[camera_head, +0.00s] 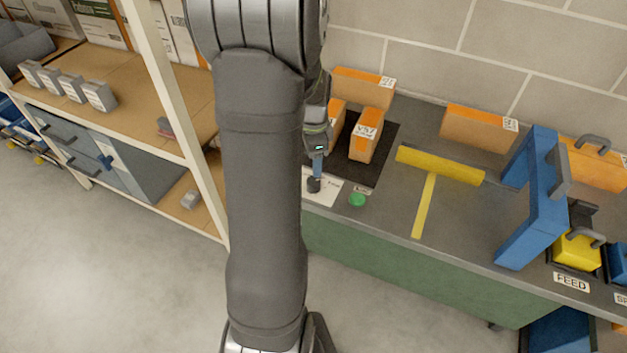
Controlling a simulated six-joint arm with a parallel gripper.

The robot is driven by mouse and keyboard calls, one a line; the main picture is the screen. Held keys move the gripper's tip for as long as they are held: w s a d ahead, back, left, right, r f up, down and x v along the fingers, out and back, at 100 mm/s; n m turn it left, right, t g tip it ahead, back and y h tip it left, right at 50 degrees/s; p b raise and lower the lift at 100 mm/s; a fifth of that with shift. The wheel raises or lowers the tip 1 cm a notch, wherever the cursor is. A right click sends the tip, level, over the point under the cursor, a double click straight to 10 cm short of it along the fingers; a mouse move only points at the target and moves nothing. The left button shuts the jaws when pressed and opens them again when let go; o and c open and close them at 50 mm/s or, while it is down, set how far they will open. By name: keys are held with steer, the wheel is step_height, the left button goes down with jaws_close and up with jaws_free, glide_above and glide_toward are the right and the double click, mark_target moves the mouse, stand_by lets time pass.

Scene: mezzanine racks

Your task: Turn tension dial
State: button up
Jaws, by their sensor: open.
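A white plate (328,194) lies at the near left edge of the grey-green bench, partly behind my arm. A small dark knob (314,186), apparently the tension dial, stands on it. My gripper (317,177) points down right at the knob, with a blue finger showing above it. The gripper is open. From this view I cannot tell whether the fingers are around the knob or just above it, or if they touch it. The dial's markings are too small to read.
A green button (357,200) sits just right of the plate. Orange-brown boxes (366,135) stand on a dark mat behind. A yellow bar (440,165) and a blue frame (535,200) stand further right. Shelving (160,115) is close on the left.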

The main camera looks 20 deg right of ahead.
step_height(320, 180, down, 10)
steer(key=shift+r, duration=0.2)
steer(key=c, duration=1)
